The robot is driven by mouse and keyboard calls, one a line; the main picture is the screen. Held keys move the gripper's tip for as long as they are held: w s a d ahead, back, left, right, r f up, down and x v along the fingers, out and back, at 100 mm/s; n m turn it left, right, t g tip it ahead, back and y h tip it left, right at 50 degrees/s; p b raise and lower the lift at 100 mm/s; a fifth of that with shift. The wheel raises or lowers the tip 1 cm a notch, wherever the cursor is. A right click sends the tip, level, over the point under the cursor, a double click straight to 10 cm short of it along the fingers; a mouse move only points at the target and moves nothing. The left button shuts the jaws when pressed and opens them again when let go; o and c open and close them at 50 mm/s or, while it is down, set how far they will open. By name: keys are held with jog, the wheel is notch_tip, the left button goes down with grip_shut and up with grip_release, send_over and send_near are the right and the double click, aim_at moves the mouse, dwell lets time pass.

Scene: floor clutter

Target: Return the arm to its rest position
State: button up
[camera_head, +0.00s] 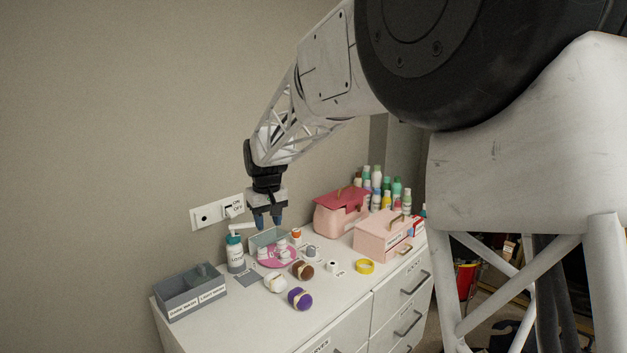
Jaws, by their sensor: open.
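My arm reaches from the upper right down toward the left. Whether the fingertips touch the box cannot be told. A pink plate (264,262) with several small white and pink items lies just in front of the box.
A white dresser (340,298) carries a grey divided tray (189,292), a white bottle with a teal cap (235,256), purple and brown rolls, yellow tape (364,267) and two pink boxes (383,236). Several bottles stand behind. A wall switch (232,206) is near my gripper.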

jog(key=s+d+r+m+t, duration=0.1)
jog(key=s+d+r+m, duration=0.15)
jog(key=s+d, duration=0.75)
jog(key=s+d+r+m, duration=0.1)
jog(key=s+d+r, duration=0.2)
jog(key=s+d, duration=0.75)
jog(key=s+d+f+m, duration=0.1)
jog(key=s+d+f, duration=0.1)
jog(key=s, duration=0.6)
jog(key=s+d+f, duration=0.2)
jog(key=s+d, duration=0.2)
jog(key=s, duration=0.3)
jog(key=s+d+f+m, duration=0.1)
jog(key=s+d, duration=0.3)
jog(key=s, duration=0.4)
jog(key=shift+s+f+m+t, duration=0.35)
jog(key=shift+f+t, duration=0.05)
jog(key=shift+f, duration=0.15)
